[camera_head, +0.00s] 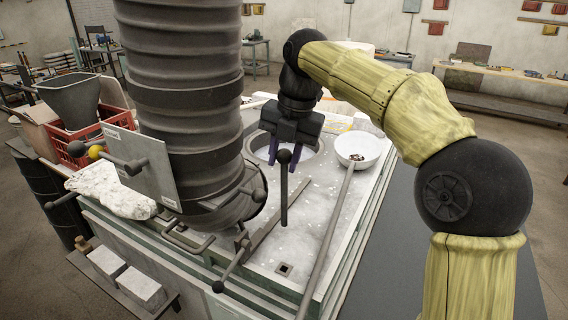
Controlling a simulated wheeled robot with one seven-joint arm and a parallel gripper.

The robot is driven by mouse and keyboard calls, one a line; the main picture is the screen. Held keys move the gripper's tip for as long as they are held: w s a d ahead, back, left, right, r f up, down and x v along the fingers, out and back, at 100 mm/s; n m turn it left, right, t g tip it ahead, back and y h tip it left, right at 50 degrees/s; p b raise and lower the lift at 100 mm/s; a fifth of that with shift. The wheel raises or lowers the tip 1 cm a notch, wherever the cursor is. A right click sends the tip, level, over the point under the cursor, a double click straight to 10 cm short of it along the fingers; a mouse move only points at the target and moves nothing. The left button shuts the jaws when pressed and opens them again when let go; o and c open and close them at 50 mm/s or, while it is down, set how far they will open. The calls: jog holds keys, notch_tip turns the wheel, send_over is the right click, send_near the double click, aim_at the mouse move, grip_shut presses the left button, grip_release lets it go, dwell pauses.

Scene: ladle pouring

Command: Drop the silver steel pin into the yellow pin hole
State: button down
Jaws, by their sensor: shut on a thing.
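My gripper (285,152) points down over the round opening (316,158) in the grey furnace top. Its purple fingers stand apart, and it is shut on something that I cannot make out. A dark upright rod with a ball knob stands in front and partly hides the space between the fingers. I cannot pick out the silver steel pin. A small yellow part (96,152) sits on a rod beside the pale metal plate at left; no hole shows in it, so I cannot tell whether it is the yellow pin hole.
A large dark ribbed column (190,95) blocks the left middle. A white bowl-shaped ladle (358,150) with a long handle lies right of my gripper. A small square hole (284,269) is near the front edge. A red crate (75,135) with a metal hopper stands at left.

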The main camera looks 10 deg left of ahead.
dwell(0.5)
jog(key=shift+w+d+f, duration=0.15)
jog(key=shift+d+f, duration=0.05)
jog(key=shift+d, duration=0.05)
jog(key=s+d+f+m+p, duration=0.1)
jog(key=d+f+m+p, duration=0.3)
jog(key=d, duration=0.8)
jog(key=d+f+m+t+h+p, duration=0.1)
jog(key=d+f+m+p, duration=0.3)
jog(key=d, duration=0.7)
notch_tip(320, 180, down, 3)
jog(key=m, duration=0.3)
jog(key=shift+s+d+r+m+t, duration=0.15)
jog(key=shift+s+d+m+t, duration=0.15)
jog(key=shift+s+d+m, duration=0.1)
jog(key=shift+w, duration=0.1)
jog(key=shift+a, duration=0.1)
